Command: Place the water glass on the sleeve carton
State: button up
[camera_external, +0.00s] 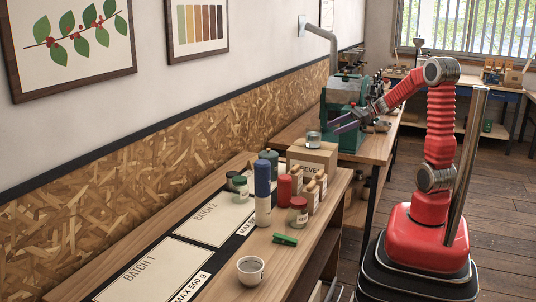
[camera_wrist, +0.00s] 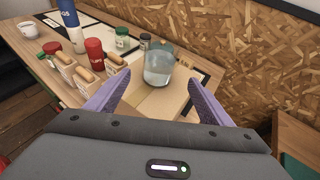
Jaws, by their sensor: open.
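The water glass (camera_external: 313,139) is clear, holds some water and stands upright on top of the sleeve carton (camera_external: 312,157), a brown cardboard box near the far end of the counter. In the wrist view the glass (camera_wrist: 158,70) stands toward the far part of the carton's top (camera_wrist: 158,103). My gripper (camera_external: 338,124) is open and empty, just right of the glass in the external view. In the wrist view its two purple fingers (camera_wrist: 160,83) are spread wide, with the glass ahead between their tips and clear space on both sides.
Wooden-topped jars (camera_external: 316,186), a red canister (camera_external: 283,188) and a tall blue-and-white bottle (camera_external: 263,192) crowd the counter before the carton. A green roaster (camera_external: 345,105) stands behind.

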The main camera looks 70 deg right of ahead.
jog(key=shift+w+r+m, duration=0.25)
jog(key=shift+w+m, duration=0.05)
jog(key=shift+w, duration=0.05)
jog(key=w+r+m+t+h, duration=0.35)
jog(key=r+m+h, duration=0.65)
jog(key=m, duration=0.8)
jog(key=s+a+f+m+g+y, duration=0.1)
jog(key=s+a+f+m+g, duration=0.3)
jog(key=s+a+m, duration=0.5)
jog(key=s+a+f+m+g+y, duration=0.1)
jog(key=s+a+f+m+g, duration=0.4)
jog(key=s+a+f+m, duration=0.3)
jog(key=s+a+m, duration=0.2)
jog(key=s+m, duration=0.2)
jog(key=m, duration=0.2)
jog(key=shift+s+f+m+y, duration=0.2)
jog(key=shift+s+m+y, duration=0.15)
jog(key=shift+m+y, duration=0.05)
